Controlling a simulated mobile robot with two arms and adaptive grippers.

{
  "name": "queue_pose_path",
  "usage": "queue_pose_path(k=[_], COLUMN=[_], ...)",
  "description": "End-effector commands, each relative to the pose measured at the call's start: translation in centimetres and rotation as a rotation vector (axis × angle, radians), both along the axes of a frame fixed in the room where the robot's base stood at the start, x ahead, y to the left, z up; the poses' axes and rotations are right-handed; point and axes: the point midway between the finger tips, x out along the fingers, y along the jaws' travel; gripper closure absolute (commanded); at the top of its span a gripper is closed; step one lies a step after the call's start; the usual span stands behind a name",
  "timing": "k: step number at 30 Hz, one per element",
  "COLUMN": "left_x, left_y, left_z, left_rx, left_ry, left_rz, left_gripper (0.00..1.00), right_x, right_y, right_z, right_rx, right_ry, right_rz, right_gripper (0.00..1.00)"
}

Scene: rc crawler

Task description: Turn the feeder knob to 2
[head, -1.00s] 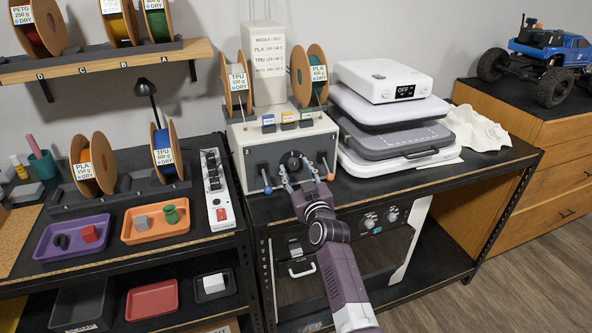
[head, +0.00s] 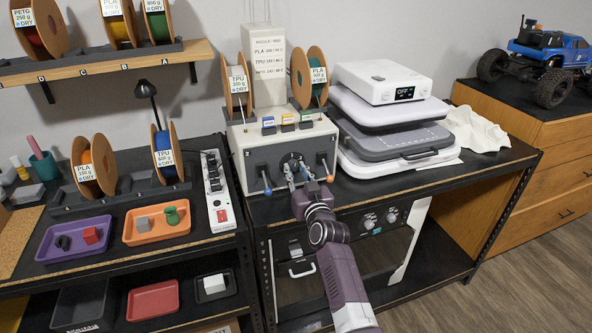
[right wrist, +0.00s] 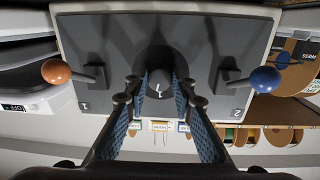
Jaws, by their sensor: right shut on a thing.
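The feeder (head: 262,143) is a light grey box with a dark front panel on the bench. Its black round knob (head: 291,160) sits mid-panel between two levers. In the right wrist view the knob (right wrist: 159,68) shows a small white mark on its face. A lever with a blue ball (right wrist: 266,78) is on the side marked 2; one with an orange ball (right wrist: 56,71) is on the side marked 1. My right gripper (head: 297,179) is at the panel, its blue-padded fingers (right wrist: 157,90) shut on the knob from both sides. My left gripper is not in view.
Two spools, PLA (head: 309,78) and TPU (head: 237,91), stand on the feeder. A power strip (head: 217,190) lies to the left. Orange (head: 140,239) and purple trays are farther left.

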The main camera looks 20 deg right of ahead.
Motion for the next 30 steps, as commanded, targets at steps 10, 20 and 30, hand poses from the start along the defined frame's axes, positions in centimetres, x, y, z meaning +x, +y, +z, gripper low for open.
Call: queue_pose_path(k=[10, 20, 30], left_x=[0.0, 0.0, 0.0], left_y=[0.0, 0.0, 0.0], left_z=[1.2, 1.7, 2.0], left_rx=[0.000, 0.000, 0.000], left_ry=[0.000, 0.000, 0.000], left_rz=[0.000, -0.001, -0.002], left_gripper=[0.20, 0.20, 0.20], right_x=[0.0, 0.0, 0.0], right_y=[0.0, 0.0, 0.0], right_z=[0.1, 0.1, 0.1], right_rx=[0.326, 0.609, 0.785], right_ry=[0.012, 0.021, 0.029], right_rz=[-0.001, 0.000, 0.000], right_gripper=[1.00, 1.00, 1.00])
